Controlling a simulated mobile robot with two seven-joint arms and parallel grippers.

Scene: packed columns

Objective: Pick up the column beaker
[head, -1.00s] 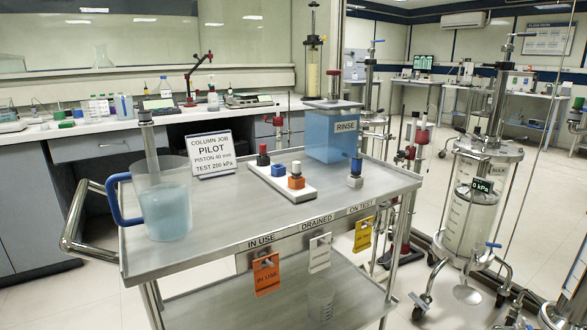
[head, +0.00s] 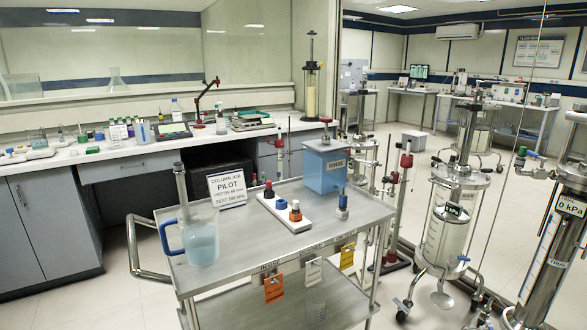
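A clear beaker (head: 203,243) with a blue handle stands upright near the left end of the steel cart top (head: 240,262). It holds pale blue liquid. A grey rod-like tool (head: 180,186) stands in it and sticks up above the rim. Neither of my grippers is in view.
Tall columns (head: 453,215) stand to the right, another (head: 555,250) at the far right. A bench (head: 140,150) runs behind.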

